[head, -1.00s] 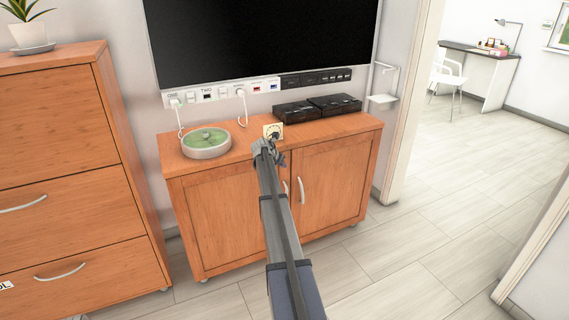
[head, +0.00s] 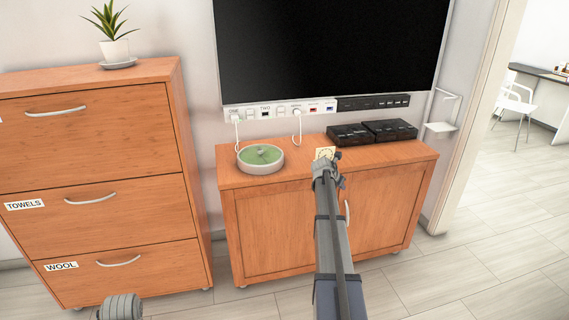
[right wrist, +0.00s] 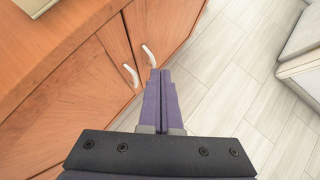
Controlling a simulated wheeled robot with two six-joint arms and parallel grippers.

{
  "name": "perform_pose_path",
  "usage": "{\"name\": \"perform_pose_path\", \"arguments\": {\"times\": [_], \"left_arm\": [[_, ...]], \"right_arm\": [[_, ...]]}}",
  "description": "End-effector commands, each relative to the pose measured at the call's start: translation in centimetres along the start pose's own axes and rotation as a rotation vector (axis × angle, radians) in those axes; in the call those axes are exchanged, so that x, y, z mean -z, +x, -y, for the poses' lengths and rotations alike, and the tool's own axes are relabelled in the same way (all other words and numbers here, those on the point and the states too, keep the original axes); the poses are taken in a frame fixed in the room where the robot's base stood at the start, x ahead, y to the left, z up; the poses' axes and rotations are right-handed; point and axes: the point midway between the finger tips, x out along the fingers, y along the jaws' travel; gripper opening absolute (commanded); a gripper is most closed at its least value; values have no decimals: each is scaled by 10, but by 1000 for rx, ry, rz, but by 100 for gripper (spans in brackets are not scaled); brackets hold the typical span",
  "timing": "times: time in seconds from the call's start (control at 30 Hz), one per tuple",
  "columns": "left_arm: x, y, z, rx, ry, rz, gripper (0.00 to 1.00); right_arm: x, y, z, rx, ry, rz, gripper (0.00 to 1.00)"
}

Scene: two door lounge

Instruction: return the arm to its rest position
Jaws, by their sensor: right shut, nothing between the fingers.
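My right arm reaches up from the bottom of the head view toward the low wooden cabinet. Its gripper (head: 337,156) shows small and dark in front of the cabinet's top edge, partly over a small cream dial plate (head: 323,152). In the right wrist view the two purple fingers (right wrist: 160,75) lie side by side, shut and empty. Beyond their tips are the cabinet's door handles and the floor. My left gripper cannot be made out; a grey rounded part, which seems to be mine, shows at the bottom left.
The low cabinet (head: 280,225) bears a round green-topped dish (head: 260,159) and two black boxes (head: 350,135). A socket strip (head: 280,111) and a black screen (head: 330,50) are above. A drawer unit (head: 100,180) stands left. Open floor and a doorway lie right.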

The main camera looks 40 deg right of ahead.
Motion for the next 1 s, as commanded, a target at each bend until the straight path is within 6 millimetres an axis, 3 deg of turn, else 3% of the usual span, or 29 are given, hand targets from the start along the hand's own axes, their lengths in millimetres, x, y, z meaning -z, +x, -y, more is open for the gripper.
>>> {"name": "perform_pose_path", "arguments": {"times": [0.2, 0.27, 0.37, 0.5, 0.7, 0.87, 1.0], "left_arm": [[0, -3, 0, 0, 0, 0, 39], [0, -8, 1, 0, 0, 0, 39], [-1, -22, 2, 0, 0, 0, 39], [-3, -46, 4, 0, 0, 0, 39], [-5, -78, 8, 0, 0, 0, 39], [-6, -106, 10, 0, -1, 0, 39], [-8, -131, 12, 0, -1, 0, 39]], "right_arm": [[5, -7, -5, -6, 15, -6, 0], [14, -21, -14, -16, 45, -19, 0], [42, -61, -38, -39, 141, -62, 0], [102, -137, -75, -60, 336, -158, 0], [190, -249, -104, -32, 614, -308, 0], [261, -342, -104, 43, 826, -420, 0], [319, -424, -84, 149, 1001, -499, 0]]}}
